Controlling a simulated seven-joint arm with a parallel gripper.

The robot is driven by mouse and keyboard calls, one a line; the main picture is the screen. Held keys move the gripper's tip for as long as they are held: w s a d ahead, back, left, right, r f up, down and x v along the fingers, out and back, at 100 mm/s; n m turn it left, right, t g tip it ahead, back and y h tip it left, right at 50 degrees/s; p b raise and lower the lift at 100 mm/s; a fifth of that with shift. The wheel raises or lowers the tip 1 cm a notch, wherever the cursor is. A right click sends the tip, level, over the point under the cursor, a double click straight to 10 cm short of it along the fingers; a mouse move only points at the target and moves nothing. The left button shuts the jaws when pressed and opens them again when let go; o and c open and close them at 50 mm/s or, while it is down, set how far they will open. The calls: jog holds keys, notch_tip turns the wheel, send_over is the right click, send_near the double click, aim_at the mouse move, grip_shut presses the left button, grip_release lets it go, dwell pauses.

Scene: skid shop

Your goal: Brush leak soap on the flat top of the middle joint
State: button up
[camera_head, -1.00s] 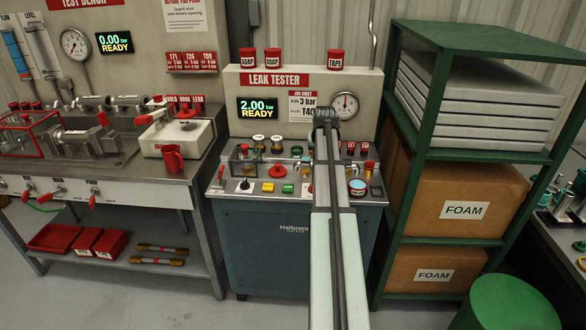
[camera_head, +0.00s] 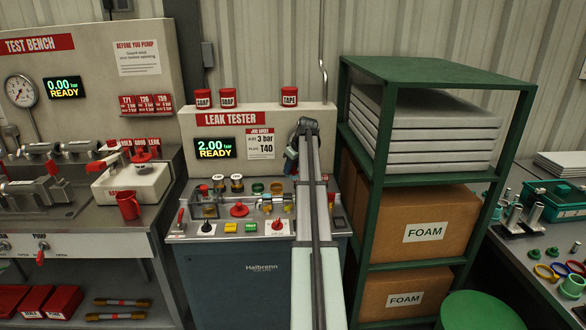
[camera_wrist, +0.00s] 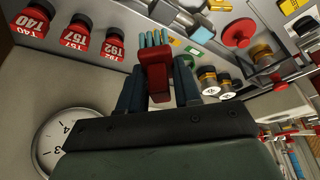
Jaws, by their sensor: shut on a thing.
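My gripper (camera_wrist: 158,82) is shut on a brush (camera_wrist: 155,72) with a dark red handle and pale blue bristle tufts. The bristles point away from the gripper toward the panel top. In the head view my gripper (camera_head: 290,158) hangs over the right side of the leak tester (camera_head: 258,250). A row of brass and blue-grey fittings (camera_head: 268,207) lies on its top, left of my arm. A grey fitting with a light-blue part (camera_wrist: 185,17) shows beyond the bristles in the wrist view. I cannot tell which joint is the middle one. The bristles look apart from it.
A red knob (camera_head: 239,210) and a red stop button (camera_head: 277,226) are on the panel. A green shelf (camera_head: 441,67) stands right.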

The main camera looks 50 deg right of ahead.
jog(key=shift+f+n, duration=0.3)
jog(key=shift+f, duration=2.8)
jog(key=shift+w+a+f, duration=0.2)
jog(key=shift+f, duration=0.25)
jog(key=shift+w+a+f, duration=0.15)
jog(key=shift+w+f, duration=0.05)
jog(key=shift+f, duration=0.25)
jog(key=shift+w+a, duration=1.05)
jog(key=shift+a, duration=0.05)
jog(key=shift+s+d, duration=1.35)
jog(key=shift+d, duration=0.05)
jog(key=shift+s+d+r, duration=0.1)
jog(key=shift+r, duration=3.9)
